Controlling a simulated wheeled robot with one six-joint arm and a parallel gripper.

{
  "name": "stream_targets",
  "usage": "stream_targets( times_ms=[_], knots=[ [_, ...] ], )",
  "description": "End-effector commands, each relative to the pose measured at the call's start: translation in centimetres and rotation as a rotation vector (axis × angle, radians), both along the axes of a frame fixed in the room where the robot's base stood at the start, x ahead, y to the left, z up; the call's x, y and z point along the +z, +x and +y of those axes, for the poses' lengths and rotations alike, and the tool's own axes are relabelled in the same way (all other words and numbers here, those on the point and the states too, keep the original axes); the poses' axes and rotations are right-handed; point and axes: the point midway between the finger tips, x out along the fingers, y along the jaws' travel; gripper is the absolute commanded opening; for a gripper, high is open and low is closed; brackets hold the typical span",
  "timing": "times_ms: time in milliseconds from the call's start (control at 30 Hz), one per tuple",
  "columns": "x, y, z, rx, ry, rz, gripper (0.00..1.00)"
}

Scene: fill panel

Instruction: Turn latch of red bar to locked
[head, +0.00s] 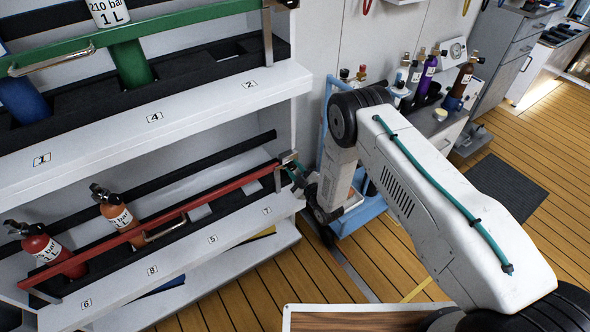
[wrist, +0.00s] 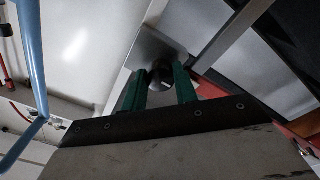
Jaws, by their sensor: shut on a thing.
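The red bar (head: 150,222) runs across the front of the lower shelf, with a metal handle (head: 165,230) on it. Its latch (head: 288,157) is a small metal part at the bar's right end, partly hidden by my gripper. My gripper (head: 296,172) reaches it from the right. In the wrist view my gripper's two green fingers (wrist: 162,88) are shut on the latch's dark round knob (wrist: 159,72), in front of a grey metal plate (wrist: 150,48). A piece of the red bar (wrist: 208,90) shows just right of the fingers. The latch's exact angle is hard to tell.
Behind the red bar stand a red bottle (head: 40,245) and an orange bottle (head: 117,215). A green bar (head: 170,22) crosses the upper shelf above. A blue trolley (head: 362,215) stands close right of my gripper. The wooden floor (head: 420,180) is open at the right.

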Motion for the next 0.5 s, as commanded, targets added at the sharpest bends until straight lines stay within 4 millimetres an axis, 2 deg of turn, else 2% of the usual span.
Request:
stream_targets(
  times_ms=[500],
  knots=[
    [-0.05, -0.09, 0.13, 0.003, -0.033, -0.021, 0.06]
  ],
)
